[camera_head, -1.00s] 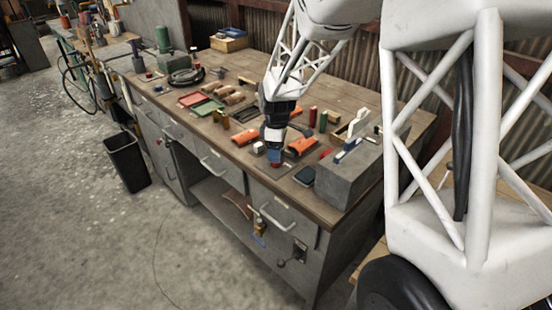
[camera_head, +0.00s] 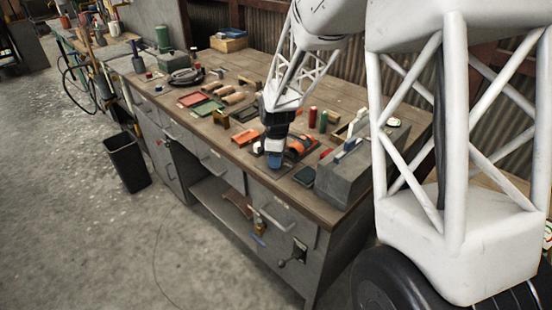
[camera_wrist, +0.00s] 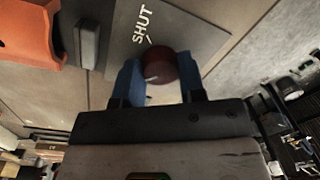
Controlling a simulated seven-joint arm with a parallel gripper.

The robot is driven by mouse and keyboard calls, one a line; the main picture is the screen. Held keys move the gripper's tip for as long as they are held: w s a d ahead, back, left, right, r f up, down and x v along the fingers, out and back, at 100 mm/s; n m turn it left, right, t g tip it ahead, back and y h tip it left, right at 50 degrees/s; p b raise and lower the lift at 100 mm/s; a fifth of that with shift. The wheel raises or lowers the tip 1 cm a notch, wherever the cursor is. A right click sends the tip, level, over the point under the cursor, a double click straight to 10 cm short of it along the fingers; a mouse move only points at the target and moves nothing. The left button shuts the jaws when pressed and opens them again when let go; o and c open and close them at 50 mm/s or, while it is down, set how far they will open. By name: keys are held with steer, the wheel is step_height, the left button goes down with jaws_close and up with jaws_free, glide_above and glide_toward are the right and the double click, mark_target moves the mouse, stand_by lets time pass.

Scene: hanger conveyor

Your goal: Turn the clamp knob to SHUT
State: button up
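The clamp knob (camera_wrist: 160,68) is dark red and round, and shows in the wrist view against a grey plate (camera_wrist: 205,35). The plate bears the white word SHUT (camera_wrist: 143,24) with a short tick under it. A small white mark (camera_wrist: 152,78) shows at the knob's lower left, away from the tick. My gripper (camera_wrist: 161,78) has its blue fingers on both sides of the knob, with no clear gap on either side; I cannot tell whether they press on it. In the head view my gripper (camera_head: 274,160) is low at the bench's front edge and hides the knob.
An orange part (camera_wrist: 25,32) and a small grey block (camera_wrist: 88,40) lie left of the plate in the wrist view. A large grey block (camera_head: 350,170) stands right of my gripper on the wooden bench. Red and green cylinders (camera_head: 323,121) stand behind.

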steer(key=shift+c, duration=0.5)
steer(key=shift+m, duration=0.5)
steer(key=m, duration=1.2)
steer(key=shift+s, duration=0.1)
steer(key=shift+m+t, duration=0.4)
steer(key=shift+m, duration=2.1)
steer(key=o, duration=0.9)
